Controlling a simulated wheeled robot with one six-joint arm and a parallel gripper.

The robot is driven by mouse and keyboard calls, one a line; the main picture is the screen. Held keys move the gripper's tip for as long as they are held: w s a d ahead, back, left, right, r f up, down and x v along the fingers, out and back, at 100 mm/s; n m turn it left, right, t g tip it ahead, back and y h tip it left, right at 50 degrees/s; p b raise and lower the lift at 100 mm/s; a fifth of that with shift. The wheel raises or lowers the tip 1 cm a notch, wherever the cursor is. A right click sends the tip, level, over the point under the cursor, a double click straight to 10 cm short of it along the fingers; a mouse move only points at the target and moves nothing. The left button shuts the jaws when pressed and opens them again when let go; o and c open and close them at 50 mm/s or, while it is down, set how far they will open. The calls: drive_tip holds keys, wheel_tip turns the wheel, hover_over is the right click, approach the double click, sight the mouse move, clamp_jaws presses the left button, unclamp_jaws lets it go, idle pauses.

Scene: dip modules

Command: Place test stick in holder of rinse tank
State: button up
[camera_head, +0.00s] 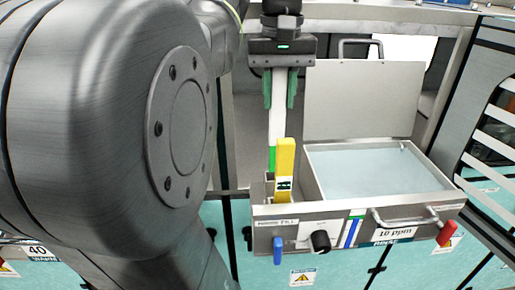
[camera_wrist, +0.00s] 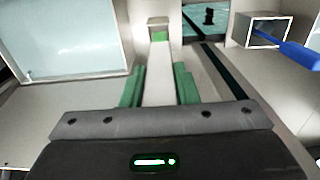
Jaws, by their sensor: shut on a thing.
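My gripper (camera_head: 280,88) hangs above the left side of the rinse tank, pointing down. Its green fingers are shut on the white test stick (camera_head: 278,112), which hangs upright with a green band near its lower end. The wrist view also shows the stick (camera_wrist: 159,75) between the fingers. The rinse tank (camera_head: 322,206) is an open metal box of pale water, labelled "10 ppm". The holder (camera_head: 268,186) is at its left front corner. A yellow piece (camera_head: 285,160) stands there, partly in front of the stick. I cannot tell whether the stick's lower end is inside the holder.
The raised lid (camera_head: 362,100) stands behind the water. A blue valve handle (camera_head: 278,248), a black knob (camera_head: 320,241), a bar handle (camera_head: 405,219) and a red handle (camera_head: 446,233) are on the front. A blue rod (camera_wrist: 300,54) beside a square metal opening shows in the wrist view.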

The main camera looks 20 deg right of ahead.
sight(278, 118)
drive_tip(key=shift+w+d+f, duration=0.15)
drive_tip(key=shift+d+f, duration=0.05)
drive_tip(key=shift+d, duration=0.05)
wheel_tip(278, 118, down, 5)
drive_tip(key=shift+a+r, duration=0.1)
drive_tip(key=shift+a, duration=0.05)
drive_tip(key=shift+f, duration=2.35)
drive_tip(key=shift+f, duration=0.15)
drive_tip(key=o, duration=0.9)
